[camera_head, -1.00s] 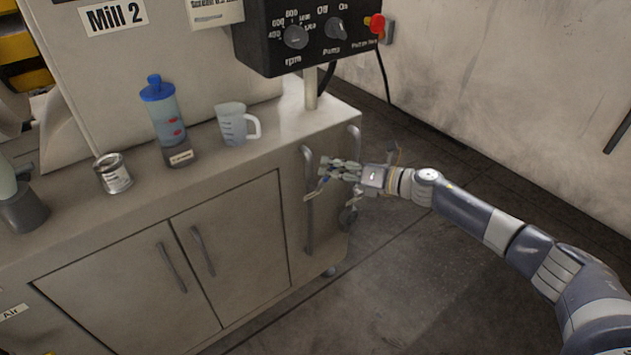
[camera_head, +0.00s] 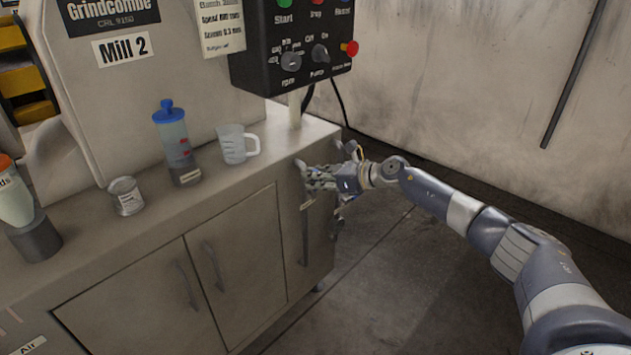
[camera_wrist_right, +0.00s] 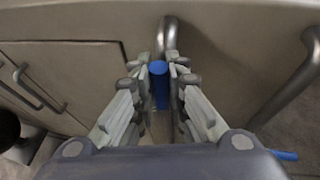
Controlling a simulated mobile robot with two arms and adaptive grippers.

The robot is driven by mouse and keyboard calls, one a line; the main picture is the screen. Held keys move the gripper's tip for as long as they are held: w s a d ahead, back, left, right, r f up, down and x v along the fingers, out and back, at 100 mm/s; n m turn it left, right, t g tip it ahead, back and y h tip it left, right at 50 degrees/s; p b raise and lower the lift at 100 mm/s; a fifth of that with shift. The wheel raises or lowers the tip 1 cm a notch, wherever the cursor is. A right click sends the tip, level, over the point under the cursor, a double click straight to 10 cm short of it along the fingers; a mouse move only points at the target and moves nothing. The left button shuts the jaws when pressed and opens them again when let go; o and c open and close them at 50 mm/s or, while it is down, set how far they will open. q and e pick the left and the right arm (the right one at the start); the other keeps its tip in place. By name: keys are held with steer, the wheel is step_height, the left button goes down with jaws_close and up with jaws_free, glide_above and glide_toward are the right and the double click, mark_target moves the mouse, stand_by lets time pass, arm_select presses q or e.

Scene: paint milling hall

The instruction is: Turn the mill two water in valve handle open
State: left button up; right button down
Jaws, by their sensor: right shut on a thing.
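Mill 2 carries a black-on-white sign (camera_head: 122,47) in the head view. My right gripper (camera_head: 312,179) is at the right end of the mill's cabinet, near the top of a vertical grey bar. In the right wrist view, my right gripper (camera_wrist_right: 167,90) has its fingers shut on a blue handle (camera_wrist_right: 160,88), one finger on each side. This looks like the valve handle; its lower end is hidden, and I cannot read which valve it belongs to. A small label (camera_head: 307,204) shows below the gripper. My left gripper is not in view.
The cabinet top holds a paint can (camera_head: 126,196), a blue-capped bottle (camera_head: 176,145) and a measuring jug (camera_head: 236,145). A black control box (camera_head: 292,45) stands above. Another blue piece (camera_wrist_right: 284,155) shows at lower right in the wrist view. Floor to the right is clear.

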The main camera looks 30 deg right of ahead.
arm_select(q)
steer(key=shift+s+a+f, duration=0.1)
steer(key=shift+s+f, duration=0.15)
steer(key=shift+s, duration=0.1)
arm_select(e)
steer(key=shift+a+f, duration=0.1)
steer(key=shift+f, duration=0.05)
steer(key=c, duration=1.6)
jaws_free()
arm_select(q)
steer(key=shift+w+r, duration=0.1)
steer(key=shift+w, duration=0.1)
arm_select(e)
steer(key=shift+s, duration=0.1)
steer(key=v, duration=1.2)
